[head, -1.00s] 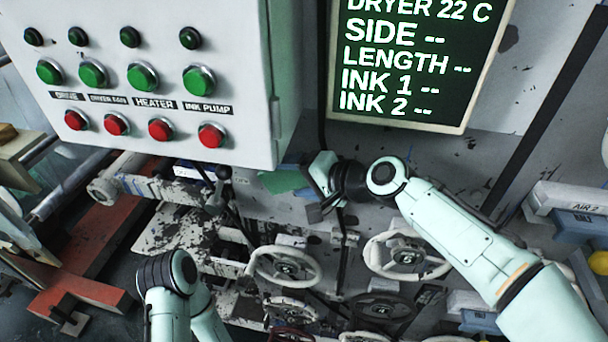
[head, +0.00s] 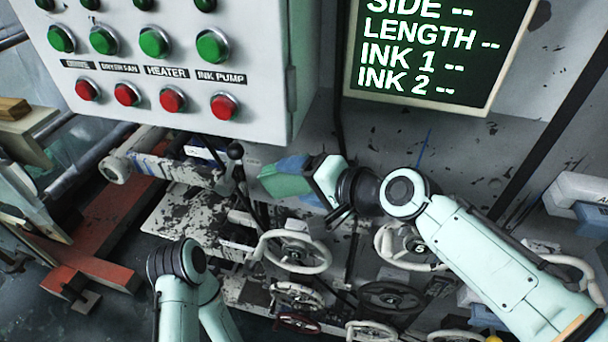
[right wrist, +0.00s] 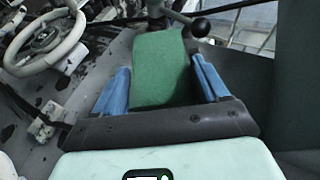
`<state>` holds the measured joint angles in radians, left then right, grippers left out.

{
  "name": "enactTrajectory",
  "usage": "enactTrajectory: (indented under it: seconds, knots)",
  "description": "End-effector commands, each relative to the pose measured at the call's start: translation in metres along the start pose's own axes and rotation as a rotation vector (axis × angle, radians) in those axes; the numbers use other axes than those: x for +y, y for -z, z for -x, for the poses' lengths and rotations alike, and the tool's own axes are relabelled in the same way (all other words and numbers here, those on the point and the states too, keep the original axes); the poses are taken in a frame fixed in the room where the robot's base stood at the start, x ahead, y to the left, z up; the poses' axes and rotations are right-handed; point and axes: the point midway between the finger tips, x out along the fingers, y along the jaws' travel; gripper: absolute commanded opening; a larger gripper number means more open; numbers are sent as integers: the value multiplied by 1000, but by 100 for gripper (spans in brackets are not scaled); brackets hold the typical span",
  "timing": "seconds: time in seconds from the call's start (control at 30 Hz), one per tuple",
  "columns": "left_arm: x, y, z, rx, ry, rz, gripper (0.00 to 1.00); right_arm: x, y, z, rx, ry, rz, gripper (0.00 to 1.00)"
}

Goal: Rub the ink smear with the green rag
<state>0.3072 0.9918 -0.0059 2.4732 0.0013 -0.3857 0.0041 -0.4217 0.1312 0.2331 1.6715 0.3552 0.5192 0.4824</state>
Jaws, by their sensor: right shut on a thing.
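My right gripper (head: 288,174) is shut on the green rag (head: 284,185), below the lower right corner of the control box. In the right wrist view the rag (right wrist: 160,70) stands out between the two blue fingers (right wrist: 115,92). I cannot tell whether the rag touches a surface. A thin blue streak (head: 425,148) shows on the grey panel to the right of the gripper, beyond my right arm; I cannot tell whether it is the ink smear. My left arm shows at the lower left, but its gripper is not in view.
The white control box (head: 250,55) with green and red buttons hangs above left of the gripper. A dark display board (head: 420,60) is above it. Several handwheels (head: 297,252) stand below. A lever with a black knob (head: 235,150) is just left of the rag.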

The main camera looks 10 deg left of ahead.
Motion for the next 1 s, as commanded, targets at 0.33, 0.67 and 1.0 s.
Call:
enactTrajectory:
  seconds: [0.33, 0.67, 1.0]
  knots:
    - [0, 0, -1, 0, 0, 0, 0, 0, -3, 1, 0, 0, 1, 44]
    - [-3, -2, -6, -4, 1, 1, 0, 0, -27, 11, 0, 1, 1, 44]
    - [-3, -2, -6, -4, 1, 1, 0, 0, -28, 12, 0, 0, 1, 44]
